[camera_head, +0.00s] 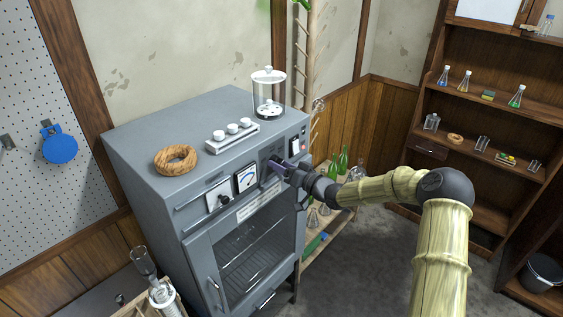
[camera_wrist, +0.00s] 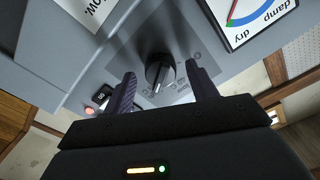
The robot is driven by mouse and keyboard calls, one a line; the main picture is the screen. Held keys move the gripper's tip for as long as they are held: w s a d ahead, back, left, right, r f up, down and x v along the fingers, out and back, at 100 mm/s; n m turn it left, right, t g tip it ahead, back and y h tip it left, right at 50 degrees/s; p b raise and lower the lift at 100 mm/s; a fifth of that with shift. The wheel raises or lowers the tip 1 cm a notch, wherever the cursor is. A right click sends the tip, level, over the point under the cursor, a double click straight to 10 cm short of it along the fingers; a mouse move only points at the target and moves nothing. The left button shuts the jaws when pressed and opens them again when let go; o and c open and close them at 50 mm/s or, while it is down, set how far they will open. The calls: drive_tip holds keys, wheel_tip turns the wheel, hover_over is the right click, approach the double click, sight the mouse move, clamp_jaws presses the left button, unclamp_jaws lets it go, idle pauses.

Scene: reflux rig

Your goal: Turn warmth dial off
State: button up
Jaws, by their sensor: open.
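The warmth dial is a black knob (camera_wrist: 160,73) with a pale pointer line on the grey front panel of the oven-like cabinet (camera_head: 140,150). In the wrist view it sits between the two fingers of my gripper (camera_wrist: 162,88), just beyond their tips. The fingers are dark, spread apart and not pressed on the knob. In the head view my gripper (camera_head: 277,167) is at the upper front panel and hides the knob.
A gauge marked damp and dry (camera_wrist: 250,18) is beside the knob, and a small red light (camera_wrist: 89,110) and switch are on its other side. A cork ring (camera_head: 176,158), several white cups and a glass jar (camera_head: 268,95) stand on the cabinet top. Shelves (camera_head: 480,120) stand at right.

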drive_tip(key=shift+w+a, duration=0.1)
drive_tip(key=shift+a, duration=0.05)
drive_tip(key=shift+c, duration=0.2)
drive_tip(key=c, duration=1)
drive_tip(key=shift+o, duration=0.3)
